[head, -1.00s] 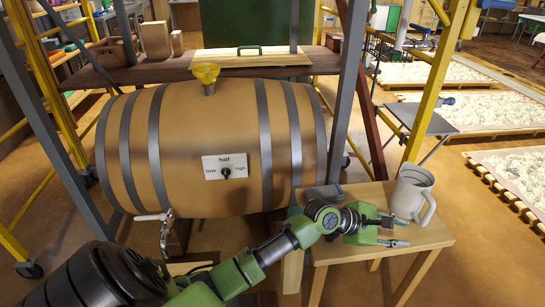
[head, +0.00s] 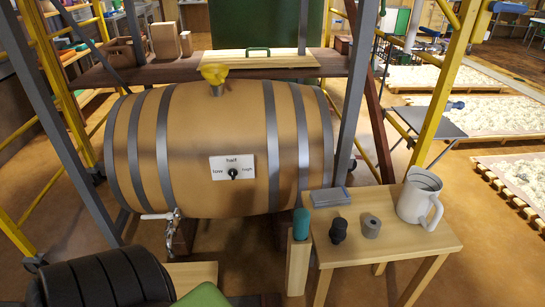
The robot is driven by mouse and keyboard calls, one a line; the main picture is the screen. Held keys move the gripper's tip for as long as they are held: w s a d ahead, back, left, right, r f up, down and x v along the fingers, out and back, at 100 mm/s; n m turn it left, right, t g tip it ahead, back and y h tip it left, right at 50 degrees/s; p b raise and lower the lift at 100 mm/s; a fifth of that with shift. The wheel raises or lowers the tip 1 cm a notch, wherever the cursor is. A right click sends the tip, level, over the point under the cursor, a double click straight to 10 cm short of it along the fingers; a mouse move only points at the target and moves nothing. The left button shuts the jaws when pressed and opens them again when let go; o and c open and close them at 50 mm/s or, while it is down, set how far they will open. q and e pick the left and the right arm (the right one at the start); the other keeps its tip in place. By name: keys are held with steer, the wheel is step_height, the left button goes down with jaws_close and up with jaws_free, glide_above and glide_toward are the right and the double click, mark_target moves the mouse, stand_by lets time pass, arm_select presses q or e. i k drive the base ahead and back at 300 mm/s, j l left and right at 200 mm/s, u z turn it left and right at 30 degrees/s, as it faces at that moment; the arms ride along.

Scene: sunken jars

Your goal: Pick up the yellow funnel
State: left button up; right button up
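The yellow funnel (head: 214,72) stands upright on top of the wooden barrel (head: 200,125), its narrow end down at the bung area. Nothing of mine is near it or touching it. The barrel lies on its side, with a white plate and dial (head: 232,168) on its front and a metal tap (head: 170,222) low at the left. Neither of my grippers shows in the head view. Only a black and green part of my arm is visible at the bottom left.
A small wooden table (head: 420,245) on the right holds a white mug (head: 420,198), a grey box (head: 330,196), a black item (head: 338,231) and a grey cylinder (head: 371,226). A teal cylinder (head: 301,223) stands beside it on a wooden post. Grey posts (head: 352,95) flank the barrel.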

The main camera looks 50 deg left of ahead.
mark_target(216, 74)
steer(key=u, duration=1.85)
